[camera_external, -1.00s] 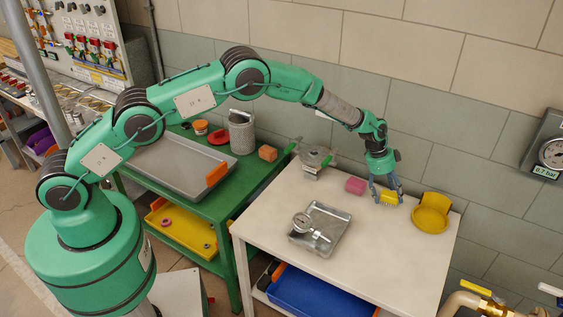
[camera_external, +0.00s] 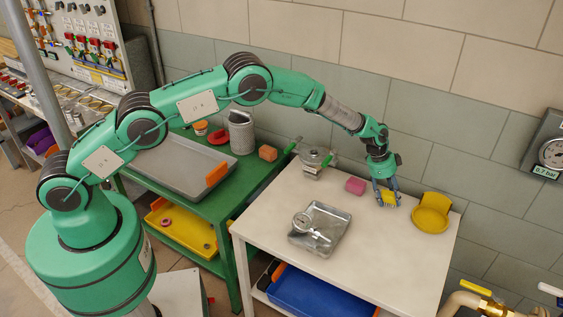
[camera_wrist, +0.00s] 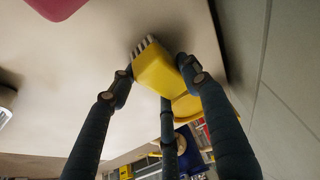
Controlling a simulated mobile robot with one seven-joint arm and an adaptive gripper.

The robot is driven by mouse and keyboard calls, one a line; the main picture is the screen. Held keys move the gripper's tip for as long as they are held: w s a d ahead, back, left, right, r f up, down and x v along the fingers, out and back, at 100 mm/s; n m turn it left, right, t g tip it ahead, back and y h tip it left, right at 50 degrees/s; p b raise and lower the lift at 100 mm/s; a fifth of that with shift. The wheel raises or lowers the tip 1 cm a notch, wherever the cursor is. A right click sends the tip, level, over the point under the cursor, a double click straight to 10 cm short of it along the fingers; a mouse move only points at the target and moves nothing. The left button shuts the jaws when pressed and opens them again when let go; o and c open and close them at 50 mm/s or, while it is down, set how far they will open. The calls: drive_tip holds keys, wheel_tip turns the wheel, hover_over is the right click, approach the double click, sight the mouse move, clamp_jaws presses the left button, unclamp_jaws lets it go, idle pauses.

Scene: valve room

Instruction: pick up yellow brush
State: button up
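The yellow brush (camera_external: 387,199) is on or just above the white table, near its back edge. In the wrist view the yellow brush (camera_wrist: 157,72) shows as a yellow block with pale bristles at its upper left end. My gripper (camera_external: 385,198) is low over the table with its fingers around the brush. In the wrist view, one finger of my gripper (camera_wrist: 155,68) is at each side of the brush and a third is below it in the picture. The side fingertips look very near or touching the brush; I cannot tell whether they press on it.
A yellow round dish (camera_external: 431,213) is close to the right of the brush. A pink block (camera_external: 355,186) lies to the left. A metal tray with a gauge (camera_external: 320,228) is nearer the front. A metal valve part (camera_external: 315,161) is at the back left. The table's front right is clear.

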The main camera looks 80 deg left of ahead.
sight(393, 196)
drive_tip(key=shift+c, duration=1.4)
drive_tip(key=shift+r, duration=0.15)
drive_tip(key=shift+r+p, duration=0.4)
drive_tip(key=shift+r, duration=1.05)
drive_tip(key=shift+s+r, duration=0.15)
drive_tip(key=shift+r, duration=0.15)
drive_tip(key=s, duration=0.5)
drive_tip(key=s+p, duration=0.1)
drive_tip(key=s, duration=0.4)
drive_tip(key=s+r, duration=0.1)
drive_tip(key=s, duration=0.4)
drive_tip(key=shift+s+d+r, duration=0.1)
drive_tip(key=shift+s+d, duration=0.25)
